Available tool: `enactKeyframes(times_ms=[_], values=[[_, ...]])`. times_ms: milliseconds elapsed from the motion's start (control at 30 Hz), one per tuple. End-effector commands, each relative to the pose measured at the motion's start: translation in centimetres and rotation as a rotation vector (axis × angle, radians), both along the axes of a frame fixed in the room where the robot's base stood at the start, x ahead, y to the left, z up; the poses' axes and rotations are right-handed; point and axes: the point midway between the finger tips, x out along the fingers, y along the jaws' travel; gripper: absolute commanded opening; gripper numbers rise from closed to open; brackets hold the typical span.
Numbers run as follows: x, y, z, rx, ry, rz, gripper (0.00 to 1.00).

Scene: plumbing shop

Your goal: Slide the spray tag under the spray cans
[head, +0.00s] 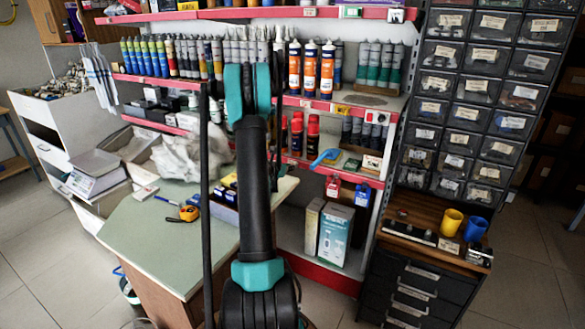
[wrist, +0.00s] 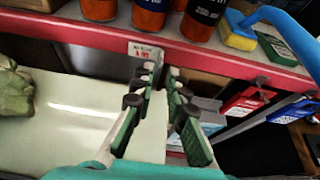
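The spray tag (wrist: 146,51), a small white price label with red print, sits on the red shelf rail in the wrist view. The spray cans (wrist: 150,14), orange-red with dark labels, stand on the shelf just above the rail; their tops are cut off there. In the head view red spray cans (head: 312,134) stand on the middle shelf, right of my arm. My gripper (wrist: 161,72) points at the rail, fingertips just below the tag. A narrow gap shows between the fingers, with nothing clearly held; contact with the tag cannot be told. My arm hides the tag in the head view.
A sponge (wrist: 240,30) and a blue-handled brush (wrist: 285,28) lie right of the cans. Red and blue items (wrist: 245,100) hang below the rail at right. The desk (head: 150,235) lies below, with a tape measure (head: 189,213) and a crumpled cloth.

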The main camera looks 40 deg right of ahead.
Motion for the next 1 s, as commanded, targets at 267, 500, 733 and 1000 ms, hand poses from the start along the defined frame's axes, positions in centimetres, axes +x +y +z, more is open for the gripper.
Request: enactKeyframes(times_ms=[267,500,733,1000], values=[[-1.9,4.5,2.0,0.001,0.001,0.001,0.14],[-2.6,6.1,2.7,0.000,0.000,0.000,0.14],[-2.6,6.2,2.7,0.000,0.000,-0.001,0.14],[-2.6,6.2,2.7,0.000,0.000,0.000,0.14]])
